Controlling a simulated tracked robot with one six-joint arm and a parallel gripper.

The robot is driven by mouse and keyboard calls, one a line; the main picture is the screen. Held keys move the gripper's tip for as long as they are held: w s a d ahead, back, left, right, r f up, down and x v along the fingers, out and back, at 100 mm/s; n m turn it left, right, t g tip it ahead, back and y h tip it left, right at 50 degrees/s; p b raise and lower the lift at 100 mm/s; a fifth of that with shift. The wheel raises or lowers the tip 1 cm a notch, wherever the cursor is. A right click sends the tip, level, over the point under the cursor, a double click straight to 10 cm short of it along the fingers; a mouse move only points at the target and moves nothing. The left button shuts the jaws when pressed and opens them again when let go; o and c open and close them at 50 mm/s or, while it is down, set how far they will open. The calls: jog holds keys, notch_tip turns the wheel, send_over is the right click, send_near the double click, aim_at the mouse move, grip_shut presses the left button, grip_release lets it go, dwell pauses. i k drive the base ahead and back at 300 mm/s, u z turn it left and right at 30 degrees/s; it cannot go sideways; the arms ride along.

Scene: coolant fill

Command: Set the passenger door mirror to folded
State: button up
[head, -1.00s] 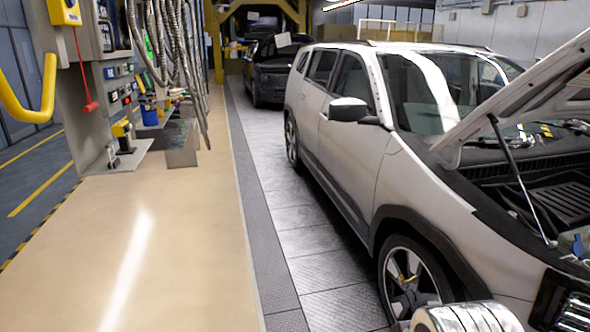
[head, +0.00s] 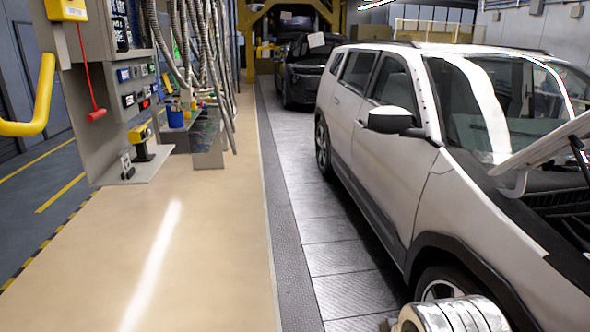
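The white car (head: 400,150) stands on the right with its hood raised. Its visible door mirror (head: 391,120), with a white cap and dark base, sticks out from the front door on the side facing me. It looks unfolded. A silver rounded part of my arm (head: 450,315) shows at the bottom edge, in front of the front wheel. My gripper's fingers are not in view.
A tan walkway (head: 150,240) runs clear along the left. A metal-plated strip (head: 325,240) lies between it and the car. A panel with hoses and tools (head: 150,90) stands at left, beside a yellow rail (head: 40,100). A dark car (head: 300,70) stands behind.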

aim_at(386, 120)
jog(key=u, duration=0.1)
jog(key=i, duration=2.1)
jog(key=z, duration=0.4)
jog(key=i, duration=1.3)
jog(key=z, duration=0.2)
